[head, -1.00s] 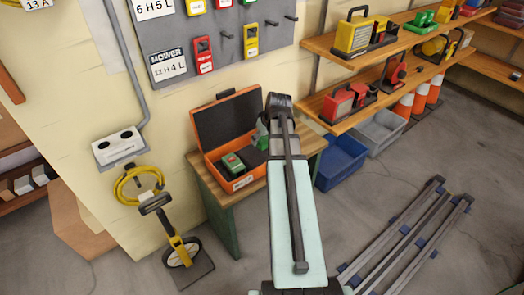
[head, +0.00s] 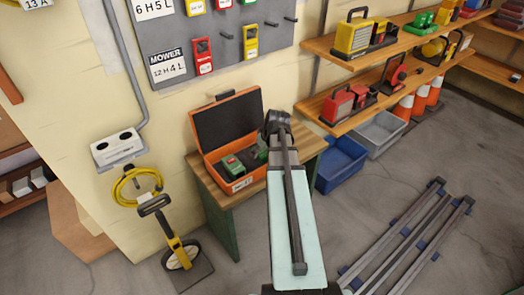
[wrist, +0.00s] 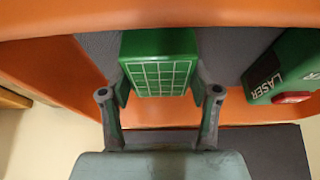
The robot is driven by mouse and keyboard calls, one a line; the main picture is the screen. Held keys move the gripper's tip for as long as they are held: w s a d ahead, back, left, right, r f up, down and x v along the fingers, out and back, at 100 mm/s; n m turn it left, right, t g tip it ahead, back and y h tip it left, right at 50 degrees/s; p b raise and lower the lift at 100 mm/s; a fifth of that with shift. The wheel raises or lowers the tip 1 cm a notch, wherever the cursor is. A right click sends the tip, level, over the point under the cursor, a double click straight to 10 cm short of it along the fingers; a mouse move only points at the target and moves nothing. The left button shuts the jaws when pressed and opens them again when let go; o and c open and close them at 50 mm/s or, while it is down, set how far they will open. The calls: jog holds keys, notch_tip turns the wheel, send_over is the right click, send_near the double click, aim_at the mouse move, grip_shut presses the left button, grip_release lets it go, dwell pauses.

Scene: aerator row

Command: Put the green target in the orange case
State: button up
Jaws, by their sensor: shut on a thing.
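The green target (wrist: 160,62), with a pale grid on its face, is between the two fingers of my gripper (wrist: 160,92) in the wrist view. My gripper is shut on it. In the head view the target (head: 262,149) shows only in part, at the right side of the open orange case (head: 245,182), partly hidden by my gripper (head: 273,128). It is within the case's outline, beside the laser. Whether it touches the case floor I cannot tell. The case also shows in the wrist view (wrist: 220,13), with its orange walls around the target and grey lining.
A green laser unit (head: 233,163) lies in the left part of the case; it shows at the right of the wrist view (wrist: 290,68). The case's dark-lined lid (head: 228,120) stands open. The case sits on a wooden table (head: 212,192). Blue and grey bins stand to the right.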

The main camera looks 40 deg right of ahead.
jog(key=o, duration=1.2)
jog(key=p+v, duration=0.1)
jog(key=v, duration=1.1)
jog(key=shift+r+p, duration=0.15)
jog(key=shift+p, duration=0.25)
